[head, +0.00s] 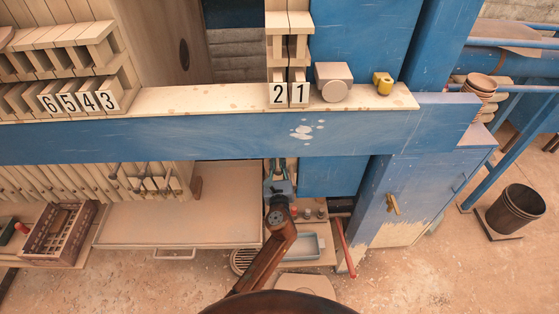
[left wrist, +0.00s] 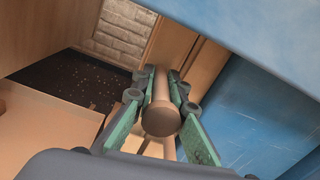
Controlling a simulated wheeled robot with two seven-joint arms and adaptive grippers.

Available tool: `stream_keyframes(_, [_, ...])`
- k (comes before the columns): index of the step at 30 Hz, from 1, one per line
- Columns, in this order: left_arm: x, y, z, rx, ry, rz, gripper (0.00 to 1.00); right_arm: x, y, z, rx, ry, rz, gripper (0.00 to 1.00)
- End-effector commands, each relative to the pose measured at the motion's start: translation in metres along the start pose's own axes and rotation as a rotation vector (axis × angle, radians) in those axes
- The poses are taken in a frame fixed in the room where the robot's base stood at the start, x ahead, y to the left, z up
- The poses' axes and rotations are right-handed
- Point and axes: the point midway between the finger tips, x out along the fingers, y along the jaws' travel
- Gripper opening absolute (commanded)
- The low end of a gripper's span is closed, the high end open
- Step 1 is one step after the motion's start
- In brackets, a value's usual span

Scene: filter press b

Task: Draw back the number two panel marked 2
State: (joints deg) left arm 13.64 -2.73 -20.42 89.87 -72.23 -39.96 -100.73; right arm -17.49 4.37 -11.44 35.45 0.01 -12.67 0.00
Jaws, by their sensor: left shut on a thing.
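The panel marked 2 (head: 277,92) stands upright beside the panel marked 1 (head: 298,92), right of a wide gap in the row. Their middles are hidden behind the blue beam. My left gripper (head: 278,170) is just below the beam, beneath panel 2. In the left wrist view, my left gripper (left wrist: 160,100) is shut around a tan round handle (left wrist: 161,121), with a green-faced finger on each side. Which panel the handle joins is partly hidden, but it lines up with panel 2. My right gripper is in neither view.
Panels marked 3 (head: 108,100) to 6 stand packed at left. The blue beam (head: 230,137) crosses in front, above my left gripper. A tan tray (head: 180,215) lies below the gap. A blue cabinet (head: 415,195) stands at right, with a red bar (head: 345,245) leaning beside it.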

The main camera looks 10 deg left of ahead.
Motion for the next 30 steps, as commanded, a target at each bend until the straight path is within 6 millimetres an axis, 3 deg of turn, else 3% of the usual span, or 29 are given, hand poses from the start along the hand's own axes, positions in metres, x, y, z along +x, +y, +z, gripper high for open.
stream_keyframes(4, [0.001,0.006,0.003,0.002,-0.005,0.011,0.0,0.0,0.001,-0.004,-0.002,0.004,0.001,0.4])
stream_keyframes(5, [0.001,0.006,0.003,0.002,-0.005,0.012,0.13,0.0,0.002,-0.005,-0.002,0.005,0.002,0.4])
stream_keyframes(12, [0.002,0.005,0.002,0.002,-0.003,0.01,0.3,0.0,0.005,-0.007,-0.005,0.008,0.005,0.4])
stream_keyframes(23, [-0.004,0.002,0.0,0.002,-0.001,0.006,0.3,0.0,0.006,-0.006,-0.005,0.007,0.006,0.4])
stream_keyframes(30, [-0.044,0.003,-0.001,0.001,0.001,0.007,0.3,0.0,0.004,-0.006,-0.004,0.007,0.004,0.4])
